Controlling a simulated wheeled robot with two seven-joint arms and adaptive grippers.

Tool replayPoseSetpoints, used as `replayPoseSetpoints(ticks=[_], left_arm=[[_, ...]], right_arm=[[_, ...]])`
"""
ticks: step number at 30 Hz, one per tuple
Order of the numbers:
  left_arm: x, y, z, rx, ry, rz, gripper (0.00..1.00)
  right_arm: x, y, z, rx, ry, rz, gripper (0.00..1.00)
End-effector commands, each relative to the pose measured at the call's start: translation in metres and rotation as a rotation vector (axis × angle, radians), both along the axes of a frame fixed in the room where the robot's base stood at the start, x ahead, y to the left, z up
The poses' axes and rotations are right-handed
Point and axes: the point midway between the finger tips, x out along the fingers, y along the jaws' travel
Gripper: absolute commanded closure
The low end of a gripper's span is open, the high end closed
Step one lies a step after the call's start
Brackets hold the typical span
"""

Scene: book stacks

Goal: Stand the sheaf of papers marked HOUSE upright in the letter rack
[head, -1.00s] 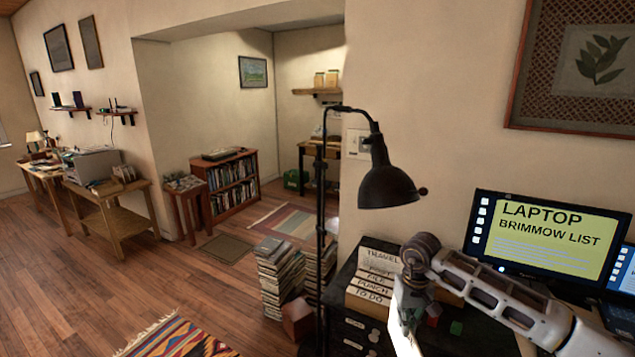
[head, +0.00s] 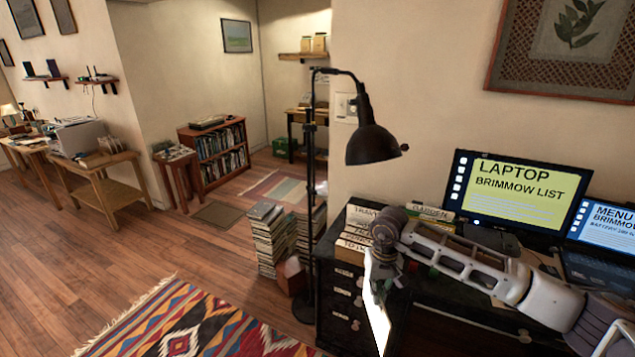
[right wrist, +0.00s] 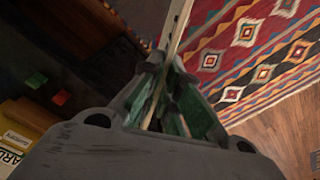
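My right gripper (head: 380,277) is shut on a thin white sheaf of papers (head: 378,312), which hangs upright below it in front of the dark cabinet. In the right wrist view the gripper's green-padded fingers (right wrist: 168,88) close on the sheaf's pale narrow edge (right wrist: 176,25). No HOUSE mark can be read from here. A small slotted holder (head: 110,145) on the wooden side table at the left may be the letter rack, but it is too small to be sure. My left gripper is out of view.
The wooden side table (head: 115,192) holds a printer (head: 80,136). Open floor and a patterned rug (head: 195,325) lie between.

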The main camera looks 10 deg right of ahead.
Motion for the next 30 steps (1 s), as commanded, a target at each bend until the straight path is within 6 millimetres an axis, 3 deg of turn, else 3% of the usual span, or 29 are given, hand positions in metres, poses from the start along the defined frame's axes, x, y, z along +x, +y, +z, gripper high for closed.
replayPoseSetpoints(ticks=[11, 30], left_arm=[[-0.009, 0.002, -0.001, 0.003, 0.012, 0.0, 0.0], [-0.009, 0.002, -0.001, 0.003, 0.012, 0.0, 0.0]], right_arm=[[0.0, 0.01, 0.004, 0.001, -0.002, 0.007, 1.0], [-0.003, 0.094, 0.035, 0.002, -0.001, 0.069, 1.0]])
